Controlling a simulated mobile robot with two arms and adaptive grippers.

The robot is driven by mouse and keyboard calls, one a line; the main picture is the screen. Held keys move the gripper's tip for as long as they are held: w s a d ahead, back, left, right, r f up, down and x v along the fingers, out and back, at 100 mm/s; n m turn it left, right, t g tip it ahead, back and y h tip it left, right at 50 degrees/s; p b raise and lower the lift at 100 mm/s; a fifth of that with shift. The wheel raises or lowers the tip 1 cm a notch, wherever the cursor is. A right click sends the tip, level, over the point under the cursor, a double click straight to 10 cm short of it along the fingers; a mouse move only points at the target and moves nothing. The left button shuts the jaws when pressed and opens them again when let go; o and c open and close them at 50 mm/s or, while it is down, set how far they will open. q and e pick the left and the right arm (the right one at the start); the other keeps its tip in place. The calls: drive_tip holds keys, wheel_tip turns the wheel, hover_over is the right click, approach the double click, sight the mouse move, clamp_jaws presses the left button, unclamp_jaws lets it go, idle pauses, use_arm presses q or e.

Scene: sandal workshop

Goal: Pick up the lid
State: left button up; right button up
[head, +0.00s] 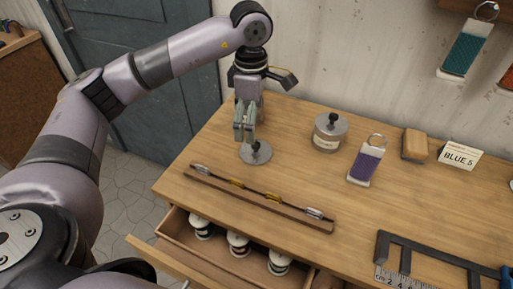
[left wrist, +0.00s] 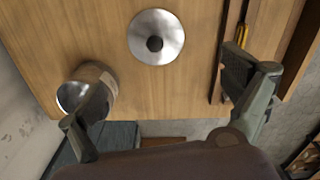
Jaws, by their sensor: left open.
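The lid (head: 262,155) is a round metal disc with a black knob, lying flat on the wooden bench. It also shows in the left wrist view (left wrist: 172,40), at the top centre. My left gripper (head: 243,135) is above the bench close to the lid and partly covers it in the head view. In the left wrist view its fingers (left wrist: 163,108) are spread wide with nothing between them; the lid lies beyond the fingertips. An open metal tin (left wrist: 103,92) is near the left finger; the gripper mostly hides it in the head view. My right gripper is not in view.
A wooden strip (head: 270,206) carrying a thin banded rod lies in front. An open drawer (head: 205,262) holds several spools. A dark metal frame (head: 430,253) lies front right.

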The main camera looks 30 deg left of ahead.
sight(256, 144)
use_arm(q)
wheel_tip(256, 144, down, 3)
drive_tip(key=shift+d+r, duration=0.1)
drive_tip(key=shift+w+f+p, duration=0.1)
drive_tip(key=shift+f+p, duration=0.2)
drive_tip(key=shift+f, duration=0.6)
drive_tip(key=f, duration=0.1)
drive_tip(key=f+p, duration=0.1)
drive_tip(key=f, duration=0.1)
drive_tip(key=shift+w+d+f+p, duration=0.3)
drive_tip(key=shift+f, duration=0.45)
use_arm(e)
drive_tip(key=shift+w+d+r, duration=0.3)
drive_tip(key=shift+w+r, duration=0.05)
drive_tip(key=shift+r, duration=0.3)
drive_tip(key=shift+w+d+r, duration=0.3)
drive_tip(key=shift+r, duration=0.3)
